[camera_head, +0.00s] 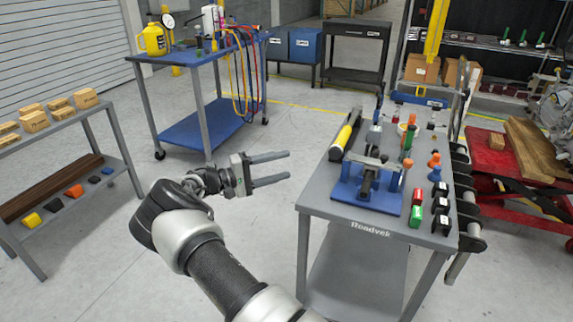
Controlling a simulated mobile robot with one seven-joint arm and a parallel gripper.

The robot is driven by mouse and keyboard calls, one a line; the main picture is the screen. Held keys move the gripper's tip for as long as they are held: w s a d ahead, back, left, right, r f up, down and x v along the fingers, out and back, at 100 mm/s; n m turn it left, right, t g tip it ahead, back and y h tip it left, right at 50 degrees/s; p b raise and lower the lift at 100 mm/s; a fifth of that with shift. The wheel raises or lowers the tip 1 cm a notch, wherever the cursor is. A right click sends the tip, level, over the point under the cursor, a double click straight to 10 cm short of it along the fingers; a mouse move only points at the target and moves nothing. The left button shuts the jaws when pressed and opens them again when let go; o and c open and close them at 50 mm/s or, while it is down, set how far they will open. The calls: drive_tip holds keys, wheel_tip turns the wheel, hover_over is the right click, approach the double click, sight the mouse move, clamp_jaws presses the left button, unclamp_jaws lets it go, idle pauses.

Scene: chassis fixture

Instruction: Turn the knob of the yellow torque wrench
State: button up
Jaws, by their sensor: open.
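The yellow torque wrench (343,136) lies along the left side of the grey workbench top, with a yellow section and dark ends. Its near end is dark and sits by the bench's left edge; I cannot make out the knob clearly at this size. My gripper (289,166) is open and empty, with its two fingers pointing right. It is in the free space left of the workbench, apart from the wrench.
A blue fixture plate (345,190) with a metal clamp stands near the wrench's near end. Orange, green, red and black parts crowd the bench's right side. A blue cart (205,57) stands behind, and a shelf (60,115) with boxes at left. Floor between is clear.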

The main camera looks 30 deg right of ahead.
drive_tip(key=s+d+y+p, duration=0.1)
drive_tip(key=s+d, duration=0.1)
drive_tip(key=s+d+r+m+g+y+p, duration=0.1)
drive_tip(key=s+d+y+p, duration=0.1)
drive_tip(key=s+d+r+m+y+p, duration=0.1)
drive_tip(key=s+d+y, duration=0.1)
drive_tip(key=d, duration=0.1)
drive_tip(key=shift+r+g, duration=0.15)
drive_tip(key=shift+g, duration=0.25)
drive_tip(key=s+r+y+p, duration=0.1)
drive_tip(key=y, duration=0.1)
drive_tip(key=s+d+r+m+y+p, duration=0.1)
drive_tip(key=s+y+p, duration=0.1)
drive_tip(key=shift+d+m+t+p, duration=0.1)
drive_tip(key=shift+m+t+p, duration=0.2)
drive_tip(key=shift+t, duration=0.1)
wheel_tip(320, 180, up, 3)
drive_tip(key=s+t+y+p, duration=0.1)
drive_tip(key=y+p, duration=0.1)
drive_tip(key=p, duration=0.1)
drive_tip(key=m+t+y+p, duration=0.4)
drive_tip(key=m+t+p, duration=0.15)
drive_tip(key=p, duration=0.65)
approach(335, 148)
drive_tip(key=shift+g, duration=0.35)
drive_tip(key=x, duration=1)
drive_tip(key=shift+w+p, duration=0.2)
drive_tip(key=shift+p, duration=0.2)
drive_tip(key=shift+c, duration=0.3)
